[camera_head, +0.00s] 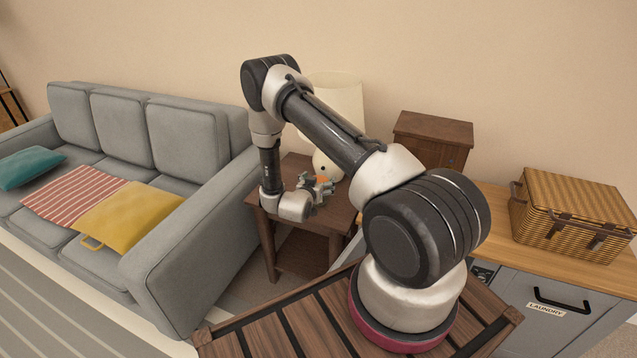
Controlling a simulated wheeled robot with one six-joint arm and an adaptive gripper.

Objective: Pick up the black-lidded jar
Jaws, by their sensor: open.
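My gripper (321,188) is over the small dark wooden side table (313,221) between the sofa and the counter. It points to the right, close in front of the white lamp base, and looks small here. It is open; I see nothing held in it. I cannot make out a black-lidded jar in this view. My arm hides part of the tabletop and part of the counter. A small orange patch shows by the gripper, too small to identify.
A lamp with a cream shade (340,104) stands on the side table. A grey sofa (197,180) with cushions is at left. A dark wooden box (433,139) and a closed wicker basket (570,214) stand at right, the basket on a wooden counter (492,210).

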